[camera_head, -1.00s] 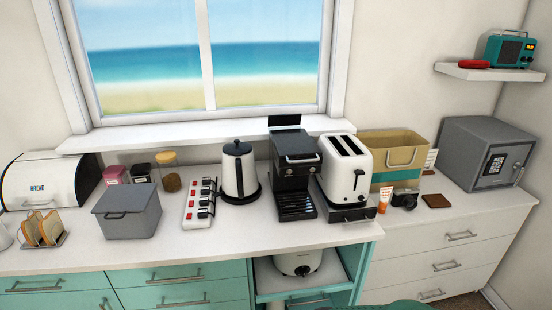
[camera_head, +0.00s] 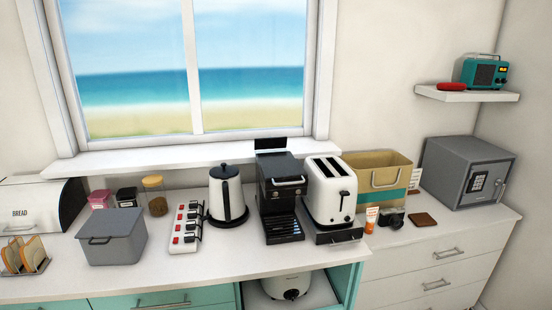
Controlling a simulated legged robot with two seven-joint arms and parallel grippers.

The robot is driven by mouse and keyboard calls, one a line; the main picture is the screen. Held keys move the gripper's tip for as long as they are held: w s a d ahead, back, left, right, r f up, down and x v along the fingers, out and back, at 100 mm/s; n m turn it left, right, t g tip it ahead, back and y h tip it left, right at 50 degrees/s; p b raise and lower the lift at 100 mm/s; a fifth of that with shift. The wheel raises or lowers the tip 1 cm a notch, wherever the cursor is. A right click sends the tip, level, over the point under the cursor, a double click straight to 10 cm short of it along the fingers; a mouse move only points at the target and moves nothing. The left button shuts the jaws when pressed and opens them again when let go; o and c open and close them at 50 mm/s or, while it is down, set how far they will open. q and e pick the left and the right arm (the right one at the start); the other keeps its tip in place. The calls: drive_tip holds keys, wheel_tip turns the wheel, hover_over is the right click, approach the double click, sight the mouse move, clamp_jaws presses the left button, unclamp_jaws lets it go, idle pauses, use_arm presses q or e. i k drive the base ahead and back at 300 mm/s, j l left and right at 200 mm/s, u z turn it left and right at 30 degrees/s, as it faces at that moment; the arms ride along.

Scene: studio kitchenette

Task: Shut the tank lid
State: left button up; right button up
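The black coffee machine (camera_head: 281,205) stands on the counter between the kettle and the toaster. A dark flat panel (camera_head: 270,144) stands upright behind its top, against the window sill; it looks like the tank lid, raised. The tank under it is hidden behind the machine's body. Neither of my grippers shows in the head view.
A kettle (camera_head: 226,194) stands close left of the machine, with a power strip (camera_head: 184,228) beside it. A white toaster (camera_head: 330,192) stands close on the right. A grey box (camera_head: 113,238) is farther left. Bare counter (camera_head: 215,262) lies in front.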

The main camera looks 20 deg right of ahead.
sight(270, 142)
drive_tip(key=k+u, duration=0.25)
drive_tip(key=k, duration=0.15)
drive_tip(key=k+j+u, duration=0.15)
drive_tip(key=k+u, duration=0.15)
drive_tip(key=k+j+u, duration=0.25)
drive_tip(key=k, duration=0.15)
drive_tip(key=l+u, duration=0.2)
drive_tip(key=l, duration=0.55)
drive_tip(key=l+u, duration=0.15)
drive_tip(key=l, duration=0.65)
drive_tip(key=l+u, duration=0.2)
drive_tip(key=l, duration=0.55)
drive_tip(key=l+u, duration=0.2)
drive_tip(key=l, duration=0.55)
drive_tip(key=k, duration=0.05)
